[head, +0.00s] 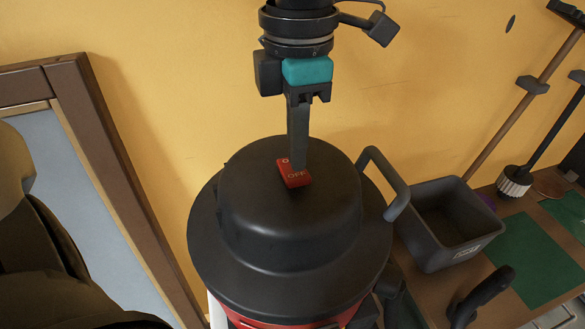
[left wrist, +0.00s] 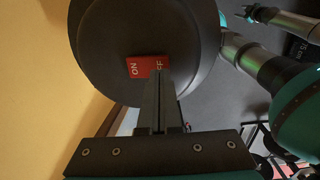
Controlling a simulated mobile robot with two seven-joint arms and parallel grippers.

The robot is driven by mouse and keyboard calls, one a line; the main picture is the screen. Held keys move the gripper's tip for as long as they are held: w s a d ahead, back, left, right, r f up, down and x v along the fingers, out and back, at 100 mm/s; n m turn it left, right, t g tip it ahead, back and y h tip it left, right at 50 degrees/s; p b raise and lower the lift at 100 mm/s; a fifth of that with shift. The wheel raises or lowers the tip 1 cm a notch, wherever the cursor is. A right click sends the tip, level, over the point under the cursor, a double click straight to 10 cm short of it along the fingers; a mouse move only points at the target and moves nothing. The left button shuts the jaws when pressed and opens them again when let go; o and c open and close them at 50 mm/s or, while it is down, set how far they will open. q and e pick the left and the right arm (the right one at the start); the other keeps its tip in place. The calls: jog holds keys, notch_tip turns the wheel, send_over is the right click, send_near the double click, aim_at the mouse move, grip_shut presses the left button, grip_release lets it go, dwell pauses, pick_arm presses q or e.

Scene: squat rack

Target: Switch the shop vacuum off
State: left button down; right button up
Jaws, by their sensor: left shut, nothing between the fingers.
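The shop vacuum (head: 285,225) has a black domed lid and a red body, and stands upright near the yellow wall. A red rocker switch (head: 295,178) marked ON and OFF sits on top of the lid; it also shows in the left wrist view (left wrist: 136,67). My left gripper (head: 299,166) points down from above, shut and empty, with its tips at the switch. In the left wrist view the fingertips (left wrist: 159,75) overlap the OFF end; I cannot tell whether they press it. My right gripper is not clearly seen.
A black handle or hose (head: 385,182) curves off the lid's right side. A grey bin (head: 447,222) stands to the right, near green mats (head: 538,255) and a brush (head: 516,180). A brown-framed mirror (head: 105,190) leans at the left.

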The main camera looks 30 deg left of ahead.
aim_at(297, 175)
pick_arm(q)
jog(key=shift+f+b, duration=1.1)
jog(key=shift+b, duration=0.05)
dwell(0.9)
jog(key=shift+r, duration=0.15)
jog(key=shift+r+p, duration=2.25)
jog(key=shift+r, duration=1.2)
